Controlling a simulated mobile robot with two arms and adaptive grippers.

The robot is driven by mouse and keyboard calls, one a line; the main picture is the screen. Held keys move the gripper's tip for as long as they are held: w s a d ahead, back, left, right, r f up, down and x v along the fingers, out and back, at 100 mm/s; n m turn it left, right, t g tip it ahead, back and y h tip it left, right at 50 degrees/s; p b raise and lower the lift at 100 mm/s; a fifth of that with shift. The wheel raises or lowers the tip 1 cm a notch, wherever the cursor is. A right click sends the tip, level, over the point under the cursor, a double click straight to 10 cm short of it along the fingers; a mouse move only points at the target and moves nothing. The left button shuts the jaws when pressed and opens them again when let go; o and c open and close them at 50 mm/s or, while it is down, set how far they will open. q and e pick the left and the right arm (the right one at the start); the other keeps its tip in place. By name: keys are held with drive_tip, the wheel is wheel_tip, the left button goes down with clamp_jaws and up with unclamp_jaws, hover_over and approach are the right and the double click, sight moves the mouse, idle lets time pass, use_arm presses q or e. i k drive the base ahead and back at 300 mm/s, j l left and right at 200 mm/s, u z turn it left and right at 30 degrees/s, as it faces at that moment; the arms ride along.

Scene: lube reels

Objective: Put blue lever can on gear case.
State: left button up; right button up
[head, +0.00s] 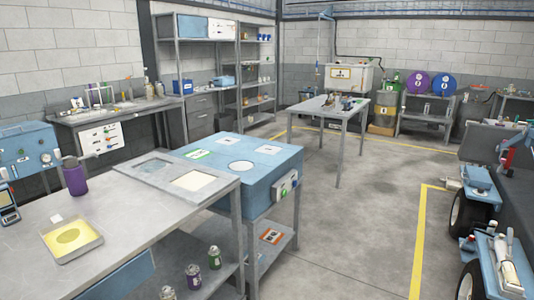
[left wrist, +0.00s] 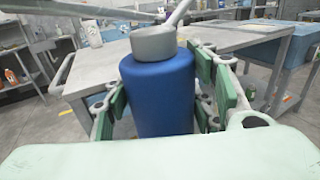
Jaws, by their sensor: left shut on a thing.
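The blue lever can (left wrist: 158,95), with a grey collar and a thin lever or spout at its top, stands upright in the left wrist view. My left gripper (left wrist: 162,100) is shut on it, with green pads on both sides of its body. Its base is hidden. Neither gripper shows in the head view, and the held can does not show there. I cannot tell for certain which thing is the gear case. Blue housings (head: 481,181) stand on wheeled machinery at the right of the head view.
A grey table (head: 140,203) at front left bears a purple can (head: 74,177) and a yellow tray (head: 71,238). A blue bench (head: 270,168) stands behind it. A smaller table (head: 345,110) stands farther back. Open floor (head: 365,215) lies right of the benches.

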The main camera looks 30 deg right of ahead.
sight(272, 161)
drive_tip(key=i+l+z, duration=0.15)
drive_tip(key=z, duration=0.25)
drive_tip(key=i+l+z, duration=0.2)
drive_tip(key=z, duration=0.15)
drive_tip(key=i+l+z, duration=0.1)
drive_tip(key=i+z, duration=0.15)
drive_tip(key=z, duration=0.15)
drive_tip(key=i+l, duration=0.1)
drive_tip(key=i, duration=0.5)
drive_tip(key=i+l, duration=0.15)
drive_tip(key=i, duration=0.45)
drive_tip(key=i+l, duration=0.1)
drive_tip(key=i, duration=0.5)
drive_tip(key=i+l, duration=0.15)
drive_tip(key=i, duration=0.45)
